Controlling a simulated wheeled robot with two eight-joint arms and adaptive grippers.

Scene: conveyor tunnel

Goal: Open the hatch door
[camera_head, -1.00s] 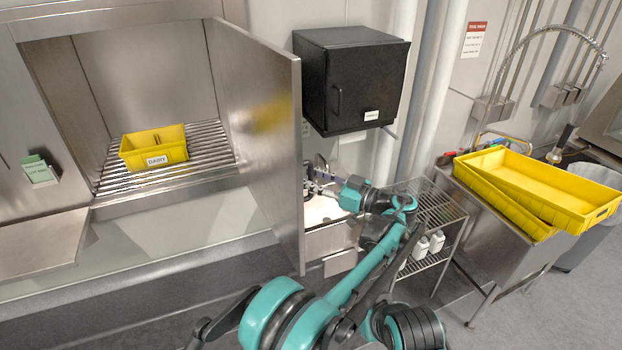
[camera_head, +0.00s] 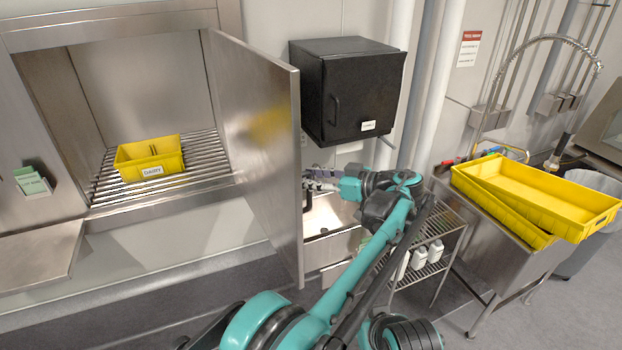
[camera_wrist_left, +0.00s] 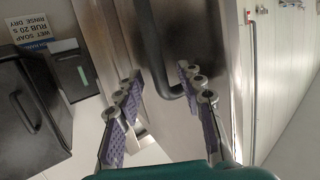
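The hatch door (camera_head: 253,140) is a flat steel panel. It stands swung out at a wide angle from the tunnel opening, hinged at the opening's right side. My left gripper (camera_head: 312,182) is just to the right of the door's free edge, on its outer face. In the left wrist view, my left gripper (camera_wrist_left: 165,108) has its two fingers spread apart. A dark bar handle (camera_wrist_left: 160,62) on the door's face lies between and beyond the fingers, with no clear contact. My right gripper is not in view.
A yellow bin labelled DAIRY (camera_head: 150,158) sits on the rollers (camera_head: 207,166) inside the tunnel. A black wall cabinet (camera_head: 350,90) hangs right of the door. A wire rack (camera_head: 440,225) and a sink with yellow trays (camera_head: 540,195) stand at the right.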

